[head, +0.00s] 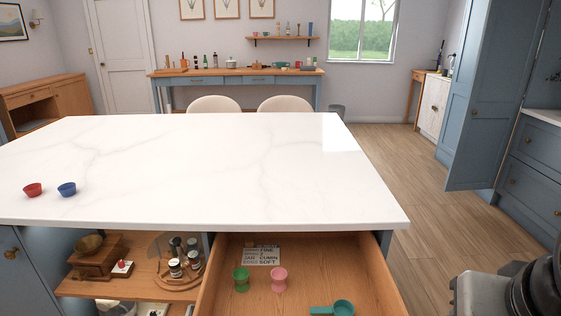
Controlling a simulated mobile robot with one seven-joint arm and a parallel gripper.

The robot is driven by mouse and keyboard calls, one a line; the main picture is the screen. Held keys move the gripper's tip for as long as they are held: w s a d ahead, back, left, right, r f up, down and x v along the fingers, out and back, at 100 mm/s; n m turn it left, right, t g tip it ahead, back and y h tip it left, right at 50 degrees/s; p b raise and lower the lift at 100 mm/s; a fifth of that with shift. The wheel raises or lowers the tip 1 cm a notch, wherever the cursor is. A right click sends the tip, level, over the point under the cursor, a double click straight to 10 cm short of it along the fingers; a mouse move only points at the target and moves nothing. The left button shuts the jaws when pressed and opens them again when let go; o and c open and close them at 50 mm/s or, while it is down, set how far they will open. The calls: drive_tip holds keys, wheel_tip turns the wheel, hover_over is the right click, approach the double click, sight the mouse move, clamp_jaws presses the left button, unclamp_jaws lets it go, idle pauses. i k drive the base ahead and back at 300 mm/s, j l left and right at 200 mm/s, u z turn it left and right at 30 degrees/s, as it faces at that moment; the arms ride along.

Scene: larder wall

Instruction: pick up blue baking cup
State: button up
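The blue baking cup (67,189) stands upright on the white marble countertop (220,160), near its front left edge. A red baking cup (33,189) stands just to its left, with a small gap between them. Nothing touches or covers the blue cup. My gripper cannot be made out; only grey and black parts of my arm show at the bottom right corner, far from the cups.
An open wooden drawer (220,292) below the counter holds a green cup (241,279), a pink cup (279,279) and a teal scoop (343,307). A shelf with jars (176,268) and a grinder (97,260) is left of it. The counter's middle is clear.

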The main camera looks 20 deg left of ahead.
sight(68, 190)
drive_tip(key=u, duration=2.25)
